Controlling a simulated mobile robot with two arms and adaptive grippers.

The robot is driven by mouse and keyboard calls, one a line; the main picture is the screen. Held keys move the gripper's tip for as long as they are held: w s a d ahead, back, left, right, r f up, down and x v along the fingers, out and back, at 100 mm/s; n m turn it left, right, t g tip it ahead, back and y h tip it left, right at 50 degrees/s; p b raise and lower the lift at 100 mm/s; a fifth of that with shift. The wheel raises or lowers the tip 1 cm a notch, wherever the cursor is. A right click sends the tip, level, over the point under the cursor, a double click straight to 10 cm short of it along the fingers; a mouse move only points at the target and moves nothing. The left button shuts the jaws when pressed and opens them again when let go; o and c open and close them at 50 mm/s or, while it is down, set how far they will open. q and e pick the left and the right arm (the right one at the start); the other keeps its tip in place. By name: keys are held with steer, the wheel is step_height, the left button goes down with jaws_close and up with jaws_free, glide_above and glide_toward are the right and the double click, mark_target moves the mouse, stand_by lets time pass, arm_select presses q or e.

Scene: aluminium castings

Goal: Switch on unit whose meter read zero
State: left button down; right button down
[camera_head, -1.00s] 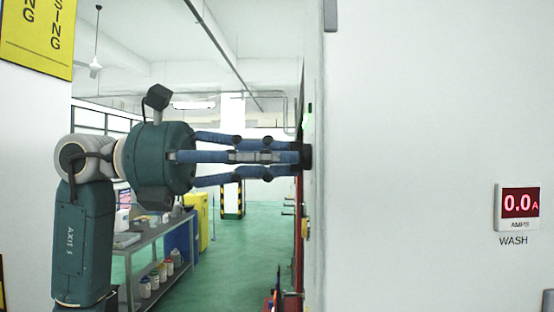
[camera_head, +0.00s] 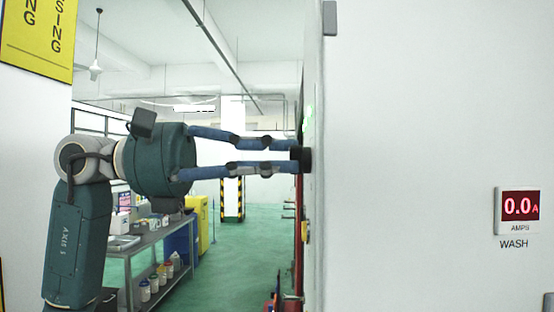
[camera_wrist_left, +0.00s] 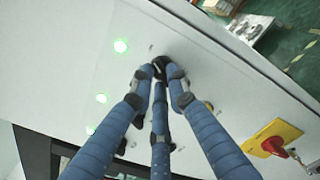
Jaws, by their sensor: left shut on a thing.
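The meter (camera_head: 520,205) on the white wall panel at right reads 0.0 A, with the label WASH (camera_head: 513,244) below it. My left gripper (camera_head: 298,155) reaches in from the left to a panel face seen nearly edge-on. Its fingers are closed around a black knob (camera_head: 306,160) on that face. In the left wrist view the fingertips (camera_wrist_left: 160,75) meet on the dark knob (camera_wrist_left: 159,62), which they partly hide. The knob's markings cannot be read. My right gripper is in neither view.
Green lamps (camera_wrist_left: 120,46) glow on the panel beside the knob. A red rotary handle (camera_wrist_left: 272,140) on a yellow plate sits at the panel's right. A bench (camera_head: 150,240) with containers and a yellow cabinet (camera_head: 200,220) stand behind my arm. The green floor beyond is open.

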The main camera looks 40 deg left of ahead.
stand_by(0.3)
arm_select(q)
steer(key=c, duration=1.7)
jaws_free()
steer(key=shift+a, duration=0.1)
steer(key=shift+s, duration=0.1)
steer(key=shift+a, duration=0.3)
steer(key=v, duration=1.1)
steer(key=shift+s+a, duration=0.15)
steer(key=shift+a, duration=0.05)
